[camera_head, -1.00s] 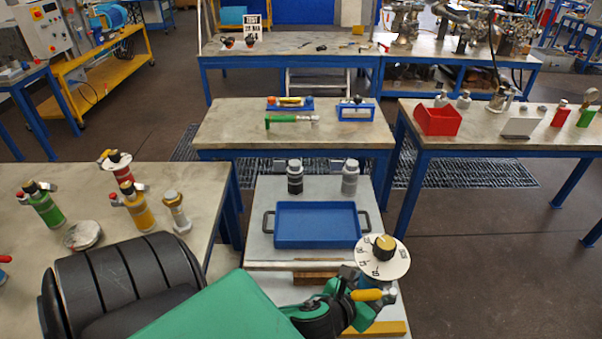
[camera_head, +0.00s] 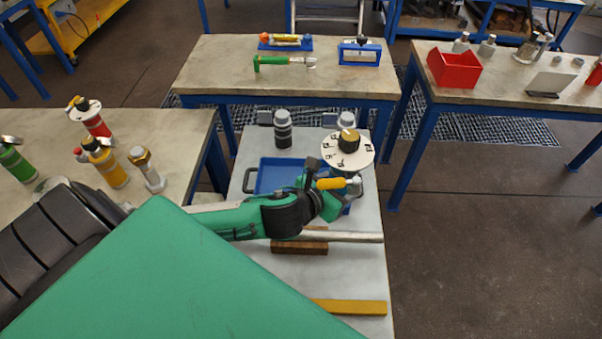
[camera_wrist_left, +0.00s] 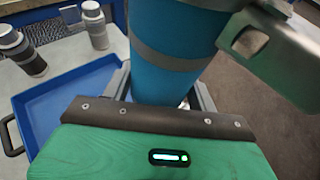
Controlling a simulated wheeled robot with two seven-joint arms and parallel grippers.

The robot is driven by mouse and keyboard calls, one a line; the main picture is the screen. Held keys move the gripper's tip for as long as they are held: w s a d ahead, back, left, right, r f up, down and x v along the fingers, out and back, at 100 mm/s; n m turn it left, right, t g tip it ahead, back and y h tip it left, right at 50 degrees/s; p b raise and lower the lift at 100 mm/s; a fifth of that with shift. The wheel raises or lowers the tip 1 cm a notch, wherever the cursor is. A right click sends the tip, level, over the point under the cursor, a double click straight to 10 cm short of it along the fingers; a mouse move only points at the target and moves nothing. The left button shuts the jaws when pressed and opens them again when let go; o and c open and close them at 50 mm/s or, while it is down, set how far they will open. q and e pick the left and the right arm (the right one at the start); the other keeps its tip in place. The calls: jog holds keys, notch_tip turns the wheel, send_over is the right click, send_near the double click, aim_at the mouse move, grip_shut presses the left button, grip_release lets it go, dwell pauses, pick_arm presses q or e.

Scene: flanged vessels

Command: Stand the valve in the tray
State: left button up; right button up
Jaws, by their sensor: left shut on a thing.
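The valve (camera_head: 348,151) has a white round dial, a black and tan knob, a yellow lever and a blue body. My left gripper (camera_head: 330,193) is shut on its blue body, which fills the upper middle of the left wrist view (camera_wrist_left: 170,70). The valve looks roughly upright. The blue tray (camera_head: 268,176) lies on the light bench, partly covered by my gripper in the head view. In the left wrist view the tray (camera_wrist_left: 30,105) is left of the valve. The valve's bottom is hidden, so its height over the tray is unclear. My right gripper is out of view.
A dark bottle (camera_head: 282,130) and a grey bottle (camera_head: 346,120) stand behind the tray. A metal bar (camera_head: 350,237) on a wooden block (camera_head: 300,246) and a yellow strip (camera_head: 350,307) lie in front. Other valves stand on the left table (camera_head: 190,130).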

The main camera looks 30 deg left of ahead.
pick_arm(q)
jog(key=w, duration=0.1)
jog(key=m+h, duration=0.1)
jog(key=w+b, duration=0.1)
jog(key=shift+w+d+r+m+h, duration=0.15)
jog(key=shift+w+r+m+h, duration=0.1)
jog(key=shift+w+m+h, duration=0.1)
jog(key=shift+w+a+f+m+g+h+b, duration=1)
jog(key=shift+w+a+b, duration=1)
jog(key=shift+a, duration=2.05)
jog(key=shift+w+a+f+m+g+h+b, duration=0.5)
jog(key=shift+w+a+m+h+b, duration=1.3)
jog(key=shift+a, duration=2.2)
jog(key=shift+n+y, duration=0.35)
jog(key=shift+n, duration=0.2)
jog(key=f, duration=0.4)
jog(key=f+b, duration=0.1)
jog(key=f, duration=0.8)
jog(key=shift+w+f, duration=0.4)
notch_tip(320, 180, down, 4)
jog(key=shift+f+b, duration=0.15)
jog(key=shift+b, duration=0.2)
jog(key=shift+f, duration=0.5)
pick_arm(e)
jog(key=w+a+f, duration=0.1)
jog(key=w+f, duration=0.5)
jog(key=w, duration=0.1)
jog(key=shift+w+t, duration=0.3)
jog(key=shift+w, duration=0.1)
